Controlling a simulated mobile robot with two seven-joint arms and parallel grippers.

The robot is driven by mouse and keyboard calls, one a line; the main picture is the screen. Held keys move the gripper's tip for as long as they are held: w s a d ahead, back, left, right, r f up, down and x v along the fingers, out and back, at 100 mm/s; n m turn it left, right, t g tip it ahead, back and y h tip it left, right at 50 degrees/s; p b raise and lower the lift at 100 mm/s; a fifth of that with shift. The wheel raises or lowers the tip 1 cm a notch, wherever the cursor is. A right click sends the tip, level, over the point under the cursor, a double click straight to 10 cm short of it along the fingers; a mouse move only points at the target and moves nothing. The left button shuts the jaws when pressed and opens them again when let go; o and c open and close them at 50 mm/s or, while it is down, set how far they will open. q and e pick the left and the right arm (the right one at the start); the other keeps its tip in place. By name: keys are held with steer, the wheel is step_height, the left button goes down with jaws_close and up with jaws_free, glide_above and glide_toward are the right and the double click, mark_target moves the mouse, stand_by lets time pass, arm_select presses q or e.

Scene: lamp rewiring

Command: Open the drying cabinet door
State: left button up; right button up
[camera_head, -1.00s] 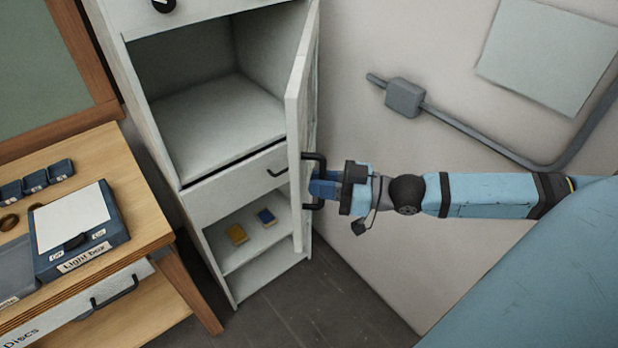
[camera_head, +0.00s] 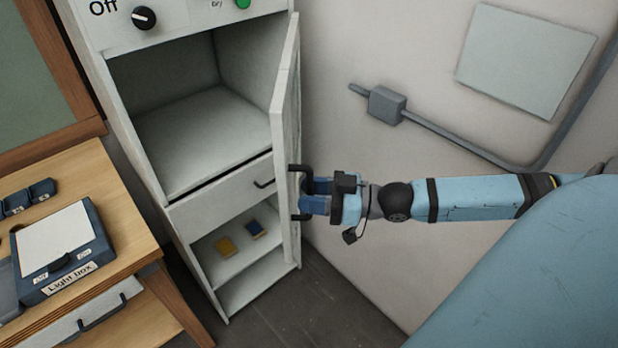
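The drying cabinet (camera_head: 150,160) is white and stands at the centre left. Its door (camera_head: 285,120) is swung wide open on the right side and shows nearly edge-on, leaving the empty upper compartment (camera_head: 200,135) exposed. A dark bar handle (camera_head: 299,168) sticks out from the door's outer face. My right gripper (camera_head: 313,195) comes in from the right at this handle. Its two blue fingers are spread apart with a gap between them, close to the bar. Whether they touch the bar is unclear. My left gripper is out of view.
A wooden bench (camera_head: 125,215) with a light box (camera_head: 62,250) stands at left. A wall conduit box (camera_head: 386,105) is at right.

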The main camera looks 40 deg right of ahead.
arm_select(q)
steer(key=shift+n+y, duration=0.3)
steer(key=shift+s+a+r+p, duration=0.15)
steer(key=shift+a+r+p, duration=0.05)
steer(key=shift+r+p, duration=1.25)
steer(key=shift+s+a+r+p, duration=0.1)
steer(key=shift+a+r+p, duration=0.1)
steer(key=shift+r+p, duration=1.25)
arm_select(e)
steer(key=v, duration=0.7)
steer(key=shift+p, duration=0.3)
